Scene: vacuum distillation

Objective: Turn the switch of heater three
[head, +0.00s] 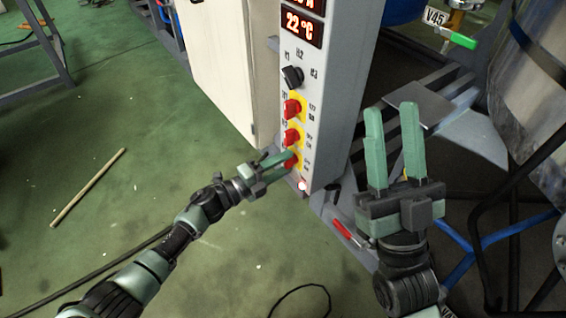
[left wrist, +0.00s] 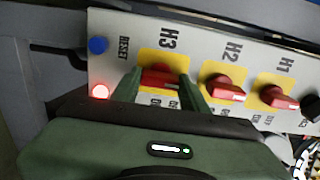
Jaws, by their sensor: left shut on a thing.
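The heater three switch is a red rotary knob on a yellow plate marked H3. It is the lowest of three red knobs on the grey control panel (head: 315,125) in the head view. In the left wrist view, the H3 knob (left wrist: 160,78) sits between the two green fingers of my left gripper (left wrist: 158,85). My left gripper (head: 291,160) is shut on this knob and partly hides it in the head view. My right gripper (head: 392,112) is open and empty, fingers pointing up, right of the panel.
The H2 knob (left wrist: 228,86) and H1 knob (left wrist: 277,97) are beside H3. A blue RESET button (left wrist: 97,45) and a lit red lamp (left wrist: 101,92) are at the panel's end. A stick (head: 88,187) lies on the open green floor. Pipes stand at right.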

